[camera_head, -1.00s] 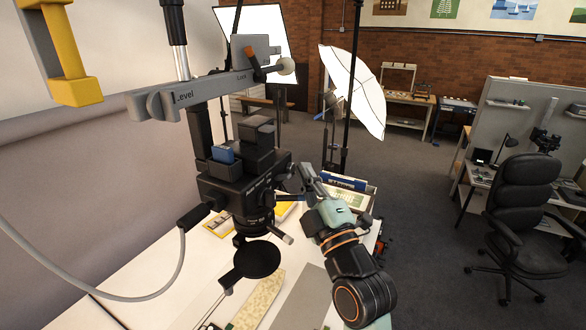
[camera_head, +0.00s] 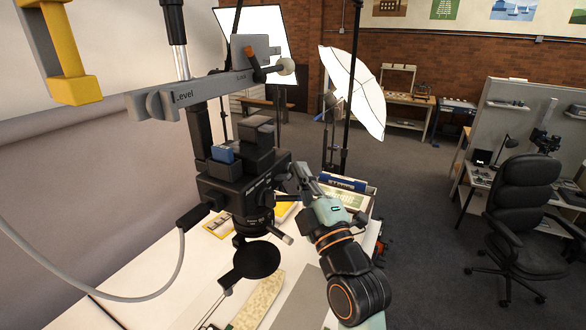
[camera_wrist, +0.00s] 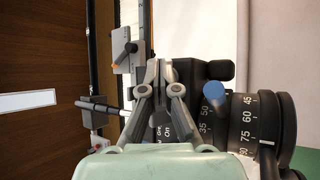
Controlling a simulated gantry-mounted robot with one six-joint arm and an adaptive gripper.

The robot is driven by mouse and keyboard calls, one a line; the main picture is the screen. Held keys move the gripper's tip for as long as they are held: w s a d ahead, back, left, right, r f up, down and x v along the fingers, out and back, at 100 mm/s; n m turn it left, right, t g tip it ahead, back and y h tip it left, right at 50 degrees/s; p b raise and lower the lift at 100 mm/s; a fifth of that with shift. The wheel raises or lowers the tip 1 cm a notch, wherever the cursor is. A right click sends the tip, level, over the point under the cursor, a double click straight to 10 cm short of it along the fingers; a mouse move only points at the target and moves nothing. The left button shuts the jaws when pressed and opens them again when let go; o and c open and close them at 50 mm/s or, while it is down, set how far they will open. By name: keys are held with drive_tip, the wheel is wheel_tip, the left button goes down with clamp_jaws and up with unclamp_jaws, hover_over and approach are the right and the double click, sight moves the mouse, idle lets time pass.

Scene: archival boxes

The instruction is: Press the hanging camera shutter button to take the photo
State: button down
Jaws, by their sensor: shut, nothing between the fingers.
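The black hanging camera (camera_head: 225,185) is held on a grey arm above the white table, its lens pointing down. A blue block (camera_head: 222,154) sits on its upper part. My gripper (camera_head: 298,168) is shut and empty, close to the camera's right side; I cannot tell whether it touches. In the wrist view my gripper's fingertips (camera_wrist: 159,68) are together in front of the dark camera body, which bears the word "On". A blue round-ended peg (camera_wrist: 213,93) shows right of the fingers, beside the numbered lens ring (camera_wrist: 262,130). I cannot tell for certain which part is the shutter button.
A grey crossbar (camera_head: 215,88) and a yellow-ended bracket (camera_head: 75,88) are above the camera. A cable (camera_head: 150,297) hangs at left. A round black disc (camera_head: 257,259) sits below the lens. A box with blue-spined items (camera_head: 342,183) stands behind my gripper.

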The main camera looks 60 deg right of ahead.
drive_tip(key=shift+s, duration=0.1)
drive_tip(key=shift+s+b, duration=0.4)
drive_tip(key=shift+s, duration=0.35)
drive_tip(key=s+b, duration=0.1)
drive_tip(key=s, duration=0.4)
drive_tip(key=shift+d+b, duration=0.15)
drive_tip(key=shift+b, duration=0.2)
idle(0.6)
